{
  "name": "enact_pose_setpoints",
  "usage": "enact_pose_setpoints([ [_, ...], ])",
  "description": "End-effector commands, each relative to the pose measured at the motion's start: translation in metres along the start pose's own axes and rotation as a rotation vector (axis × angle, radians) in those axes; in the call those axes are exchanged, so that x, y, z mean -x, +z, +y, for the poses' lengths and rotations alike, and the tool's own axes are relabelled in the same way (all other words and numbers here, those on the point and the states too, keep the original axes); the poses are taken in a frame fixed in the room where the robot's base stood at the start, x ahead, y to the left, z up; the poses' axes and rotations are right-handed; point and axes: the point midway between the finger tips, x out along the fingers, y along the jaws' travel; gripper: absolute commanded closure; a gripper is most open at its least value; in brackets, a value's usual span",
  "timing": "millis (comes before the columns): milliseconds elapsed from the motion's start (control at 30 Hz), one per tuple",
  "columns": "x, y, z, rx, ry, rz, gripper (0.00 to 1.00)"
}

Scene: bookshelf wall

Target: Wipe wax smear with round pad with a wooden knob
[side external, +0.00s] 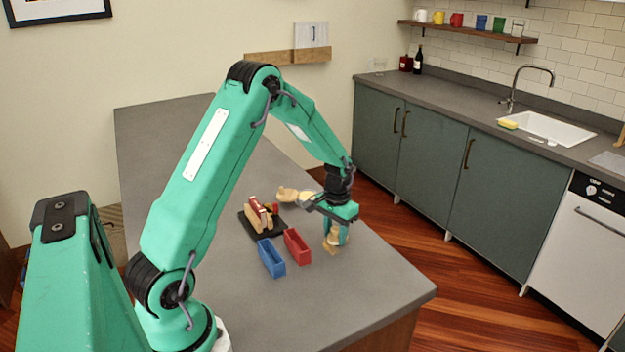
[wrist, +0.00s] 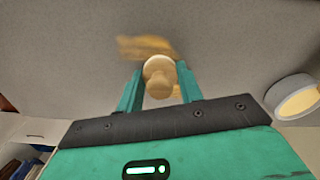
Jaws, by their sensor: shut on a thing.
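The round pad with a wooden knob (wrist: 158,77) is between my gripper's fingers in the wrist view, with its pale knob toward the camera. My gripper (wrist: 159,88) is shut on the knob. In the side view my gripper (side external: 338,232) points down at the grey counter, and the pad (side external: 335,240) shows just under the fingers. The wax smear (wrist: 145,46) is a yellow-brown patch beyond the pad in the wrist view, partly covered by it. In the side view the smear (side external: 331,249) lies by the pad. I cannot tell whether the pad presses on the counter.
A red bin (side external: 297,246) and a blue bin (side external: 271,258) stand left of my gripper. A dark tray (side external: 250,221) with several upright items is behind them. Pale wooden items (side external: 288,194) lie farther back. The counter (side external: 370,290) is clear at the front right.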

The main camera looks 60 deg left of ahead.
Motion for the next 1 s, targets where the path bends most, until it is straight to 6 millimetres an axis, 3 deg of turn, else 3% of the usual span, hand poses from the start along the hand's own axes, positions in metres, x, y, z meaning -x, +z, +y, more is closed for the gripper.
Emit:
enact_pose_setpoints([
  [600,0.0,0.016,0.054,-0.002,0.0,0.001,0.89],
  [833,-0.002,0.036,0.047,0.001,0.0,0.0,0.89],
  [1000,-0.003,0.031,0.032,0.003,0.0,-0.001,0.89],
])
